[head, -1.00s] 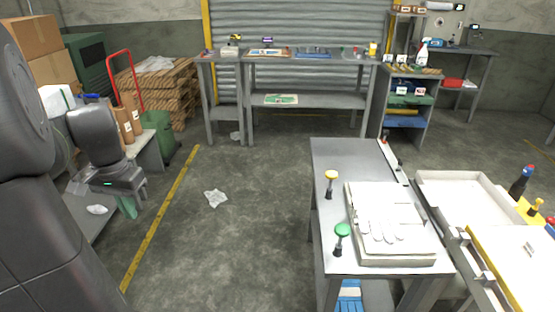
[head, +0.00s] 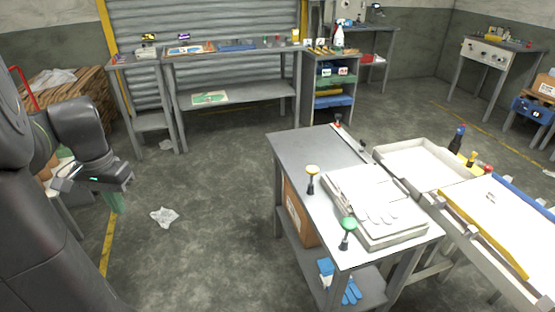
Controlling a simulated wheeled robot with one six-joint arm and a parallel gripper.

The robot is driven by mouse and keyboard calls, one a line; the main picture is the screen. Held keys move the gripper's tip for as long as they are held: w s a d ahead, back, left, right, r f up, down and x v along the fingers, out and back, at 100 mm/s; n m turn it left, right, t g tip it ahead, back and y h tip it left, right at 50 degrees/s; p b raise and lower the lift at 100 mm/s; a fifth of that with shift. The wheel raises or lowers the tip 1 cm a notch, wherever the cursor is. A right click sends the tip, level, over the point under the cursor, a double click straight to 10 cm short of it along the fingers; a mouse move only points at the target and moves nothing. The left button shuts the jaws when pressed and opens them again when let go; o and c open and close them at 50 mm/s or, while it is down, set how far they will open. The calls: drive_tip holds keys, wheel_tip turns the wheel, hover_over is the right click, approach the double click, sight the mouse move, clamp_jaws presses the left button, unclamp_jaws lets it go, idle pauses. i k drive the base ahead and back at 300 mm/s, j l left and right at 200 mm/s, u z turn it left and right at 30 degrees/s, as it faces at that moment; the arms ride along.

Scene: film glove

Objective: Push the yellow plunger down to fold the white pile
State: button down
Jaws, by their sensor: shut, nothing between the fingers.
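A yellow-topped plunger (head: 312,171) stands upright on the left edge of the grey table, beside a white tray unit. A green-topped plunger (head: 348,225) stands nearer the front corner. A flat white glove-shaped pile (head: 380,213) lies on the tray unit (head: 393,240). A second yellow knob (head: 472,157) is on the machine at the right, near white sheets (head: 497,205). My gripper (head: 113,202) hangs at the left, far from the table, over the floor. Its greenish fingers look shut and empty, and touch none of these things.
The grey table (head: 300,148) has a lower shelf with a box and blue gloves (head: 350,290). A white tray (head: 420,152) stands at its right. A crumpled white sheet (head: 164,217) lies on the otherwise clear floor between my arm and the table. Benches line the back wall.

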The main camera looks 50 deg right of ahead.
sight(311, 170)
drive_tip(key=i+l+z, duration=0.15)
drive_tip(key=z, duration=0.3)
drive_tip(key=i+z, duration=0.25)
drive_tip(key=z, duration=0.2)
drive_tip(key=i+z, duration=0.2)
drive_tip(key=z, duration=0.25)
drive_tip(key=i+z, duration=0.2)
drive_tip(key=z, duration=0.25)
drive_tip(key=i+l+z, duration=0.1)
drive_tip(key=i+z, duration=0.35)
